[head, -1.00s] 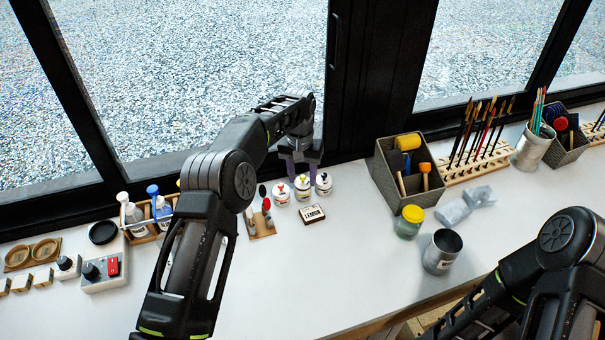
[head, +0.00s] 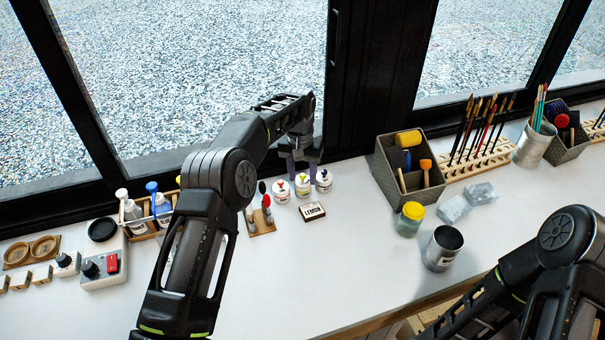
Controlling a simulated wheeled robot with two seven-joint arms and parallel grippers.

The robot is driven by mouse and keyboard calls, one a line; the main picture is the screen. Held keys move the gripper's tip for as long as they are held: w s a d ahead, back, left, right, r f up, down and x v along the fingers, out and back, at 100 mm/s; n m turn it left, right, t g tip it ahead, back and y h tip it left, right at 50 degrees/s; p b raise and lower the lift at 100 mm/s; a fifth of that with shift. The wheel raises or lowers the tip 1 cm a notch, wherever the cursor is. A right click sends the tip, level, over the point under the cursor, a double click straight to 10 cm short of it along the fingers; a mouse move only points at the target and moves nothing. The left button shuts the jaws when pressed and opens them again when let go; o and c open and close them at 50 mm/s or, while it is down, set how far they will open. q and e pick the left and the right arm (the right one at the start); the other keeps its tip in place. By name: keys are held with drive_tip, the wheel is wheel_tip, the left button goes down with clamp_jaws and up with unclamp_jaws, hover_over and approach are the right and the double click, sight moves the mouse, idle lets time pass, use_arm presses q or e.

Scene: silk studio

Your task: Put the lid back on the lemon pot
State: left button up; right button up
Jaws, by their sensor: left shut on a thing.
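Three small white pots stand in a row by the window: one with a red mark (head: 281,192), one with a yellow mark (head: 303,187) and one with a dark mark (head: 324,181). A small block marked LEMON (head: 313,212) lies just in front of the yellow-marked pot. My left gripper (head: 302,168) points down at the back of this row, close to the yellow-marked pot. It is shut on the lid, which is too small and too covered by the fingers to make out. Whether the lid touches the pot cannot be told. My right gripper is outside the view.
A stand with small tools (head: 262,226) is left of the pots. A grey caddy (head: 424,189), a yellow-lidded jar (head: 410,220) and an open metal can (head: 443,250) stand to the right. The front middle of the white table (head: 300,280) is clear.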

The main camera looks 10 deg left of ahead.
sight(301, 176)
use_arm(q)
drive_tip(key=shift+f, duration=0.15)
drive_tip(key=o, duration=1.4)
drive_tip(key=shift+r, duration=0.4)
wheel_tip(301, 176, up, 7)
drive_tip(key=shift+s+a+b, duration=0.15)
drive_tip(key=shift+b, duration=0.8)
